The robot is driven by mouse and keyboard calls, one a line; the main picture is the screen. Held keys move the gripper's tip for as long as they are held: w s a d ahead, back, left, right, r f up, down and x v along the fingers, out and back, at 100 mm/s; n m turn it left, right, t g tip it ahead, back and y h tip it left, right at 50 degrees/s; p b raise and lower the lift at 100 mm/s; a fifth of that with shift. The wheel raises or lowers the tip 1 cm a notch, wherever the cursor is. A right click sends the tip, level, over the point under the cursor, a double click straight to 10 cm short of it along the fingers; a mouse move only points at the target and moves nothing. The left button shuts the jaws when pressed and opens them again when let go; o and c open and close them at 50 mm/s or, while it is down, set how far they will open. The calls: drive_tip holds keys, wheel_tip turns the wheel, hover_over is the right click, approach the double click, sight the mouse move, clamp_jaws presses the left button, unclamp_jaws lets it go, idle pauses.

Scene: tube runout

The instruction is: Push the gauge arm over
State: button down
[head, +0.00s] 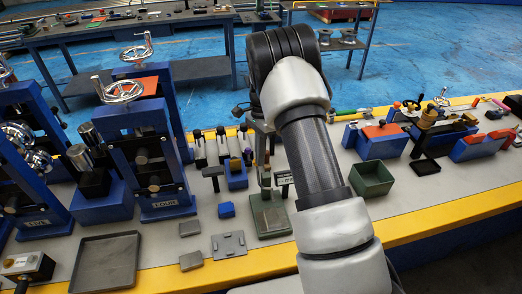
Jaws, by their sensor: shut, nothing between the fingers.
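The likely gauge is a small stand with a green base (271,221) and a grey plate, at the middle of the bench in the head view. A short dark bar (283,178) sticks out to the right near its upright. I cannot tell for sure which part is the gauge arm. My arm reaches up from the lower right and bends down behind its black joint. My gripper (263,160) seems to point down just above and behind the stand, partly hidden by my arm. It looks shut and empty; contact with the stand cannot be told.
Blue presses with handwheels (152,150) stand at the left. A dark tray (106,264) and grey plates (229,245) lie in front. A green bin (371,179) and blue vises (382,141) are at the right.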

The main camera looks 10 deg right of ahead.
drive_tip(key=shift+w+f+b, duration=0.15)
drive_tip(key=shift+w+f, duration=0.1)
drive_tip(key=shift+w, duration=0.4)
drive_tip(key=shift+w+f+b, duration=0.15)
drive_tip(key=shift+w+f, duration=0.1)
drive_tip(key=shift+w, duration=0.45)
drive_tip(key=shift+w+f+b, duration=0.15)
drive_tip(key=shift+w+f, duration=0.1)
drive_tip(key=shift+w, duration=0.4)
drive_tip(key=shift+w+f, duration=0.1)
drive_tip(key=shift+f, duration=0.15)
drive_tip(key=w+p+v, duration=0.1)
drive_tip(key=p+v, duration=0.1)
drive_tip(key=v, duration=1)
drive_tip(key=shift+w+d+p, duration=0.3)
drive_tip(key=shift+w+d, duration=0.05)
drive_tip(key=shift+d, duration=0.05)
drive_tip(key=shift+f, duration=0.1)
